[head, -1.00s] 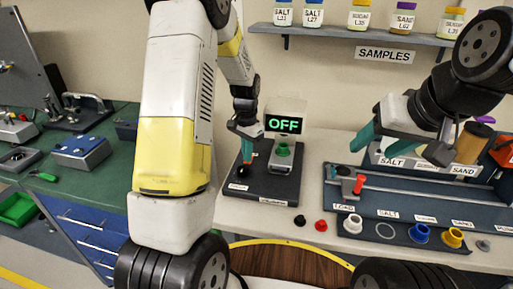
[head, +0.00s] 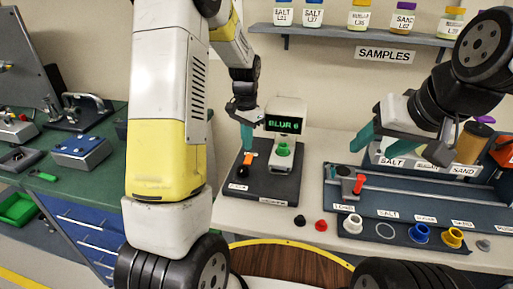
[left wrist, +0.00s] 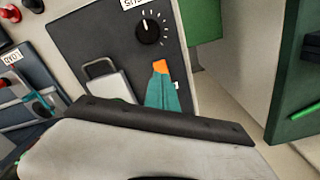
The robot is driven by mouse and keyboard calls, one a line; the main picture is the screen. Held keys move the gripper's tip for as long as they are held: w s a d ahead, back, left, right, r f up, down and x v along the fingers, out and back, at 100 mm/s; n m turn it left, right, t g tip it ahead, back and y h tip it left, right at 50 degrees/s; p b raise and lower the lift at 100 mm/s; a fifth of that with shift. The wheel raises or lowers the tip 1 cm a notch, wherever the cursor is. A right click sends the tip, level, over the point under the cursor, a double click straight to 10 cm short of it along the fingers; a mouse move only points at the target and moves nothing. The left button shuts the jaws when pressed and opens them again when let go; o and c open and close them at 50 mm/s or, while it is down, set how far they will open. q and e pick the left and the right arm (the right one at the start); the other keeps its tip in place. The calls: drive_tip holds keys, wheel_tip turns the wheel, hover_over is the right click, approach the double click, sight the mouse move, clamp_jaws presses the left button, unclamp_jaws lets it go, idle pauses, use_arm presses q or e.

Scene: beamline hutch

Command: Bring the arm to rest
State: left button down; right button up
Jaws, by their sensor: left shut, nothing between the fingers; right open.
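My left gripper (head: 246,136) is shut and empty, its teal fingertips pointing down over the left part of a dark instrument base (head: 262,184). An orange part (head: 249,158) of the base shows just below the tips. In the left wrist view the teal fingers (left wrist: 162,95) overlap the orange part (left wrist: 160,66); I cannot tell whether they touch. A black knob (left wrist: 148,30) is beyond it. The instrument's display (head: 284,124) has green text that seems to read "BLUR 6". My right gripper (head: 402,146) is open and empty, in front of the sample rack.
A rail unit (head: 420,205) and a dark strip with coloured rings (head: 400,236) lie on the right of the bench. Red and black caps (head: 320,225) lie in front. A jar shelf (head: 350,33) is above. A green bench (head: 85,185) is at left.

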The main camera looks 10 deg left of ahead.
use_arm(q)
drive_tip(key=shift+r, duration=0.75)
drive_tip(key=shift+r, duration=0.1)
drive_tip(key=s+d+r+n+t+h, duration=0.1)
drive_tip(key=s+r+n+t, duration=0.2)
drive_tip(key=s+r, duration=0.5)
drive_tip(key=s+d+r+n+t+h, duration=0.1)
drive_tip(key=s+r+n+t, duration=0.1)
drive_tip(key=s+r, duration=0.7)
drive_tip(key=s+t, duration=0.1)
drive_tip(key=s, duration=0.6)
drive_tip(key=shift+s+n, duration=0.15)
drive_tip(key=shift+n, duration=0.25)
